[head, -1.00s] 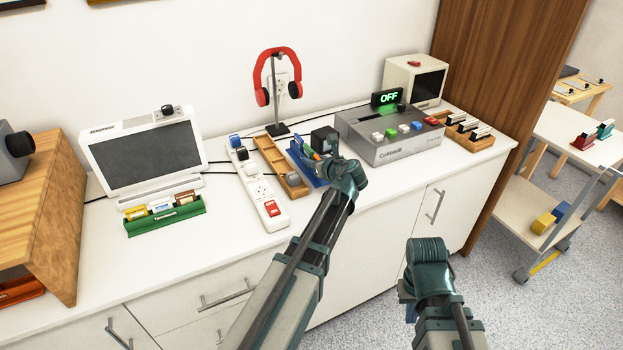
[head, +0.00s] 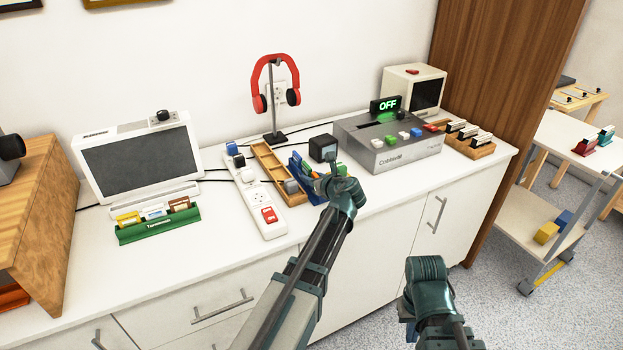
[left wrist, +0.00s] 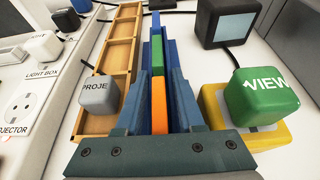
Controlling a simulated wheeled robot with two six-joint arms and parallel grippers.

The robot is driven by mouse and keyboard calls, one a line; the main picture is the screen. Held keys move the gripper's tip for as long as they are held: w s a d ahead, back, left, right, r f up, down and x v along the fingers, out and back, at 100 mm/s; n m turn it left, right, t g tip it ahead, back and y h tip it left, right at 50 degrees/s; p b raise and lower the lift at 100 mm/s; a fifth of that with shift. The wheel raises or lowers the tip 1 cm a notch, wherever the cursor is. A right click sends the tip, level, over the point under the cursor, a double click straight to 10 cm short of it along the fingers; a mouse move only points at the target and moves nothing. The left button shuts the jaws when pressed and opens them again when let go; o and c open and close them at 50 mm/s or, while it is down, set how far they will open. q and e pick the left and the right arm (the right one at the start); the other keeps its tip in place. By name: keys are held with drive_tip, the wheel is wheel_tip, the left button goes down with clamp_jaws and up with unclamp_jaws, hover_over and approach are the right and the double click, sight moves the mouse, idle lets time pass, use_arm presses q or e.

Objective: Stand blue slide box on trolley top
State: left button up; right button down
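The blue slide box (head: 314,196) stands on the white counter, with blue, green and orange slides in it. In the left wrist view the box (left wrist: 178,70) runs away from me, with the green and orange slides along its middle. My left gripper (head: 332,186) is low at the near right end of the box, its fingers pointing along it; whether they grip it is unclear. My right gripper (head: 408,314) hangs in front of the counter, away from everything; its fingers are mostly hidden. The trolley top (head: 562,137) is at the far right, with red and teal holders on it.
A wooden compartment tray (head: 268,160) and a white power strip (head: 258,194) lie left of the box. A green "VIEW" cube (left wrist: 262,96) and a small black monitor (head: 322,148) are close on its right. The grey console (head: 390,150) stands beyond. The trolley's front top is clear.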

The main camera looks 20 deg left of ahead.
use_arm(q)
drive_tip(key=shift+o, duration=0.7)
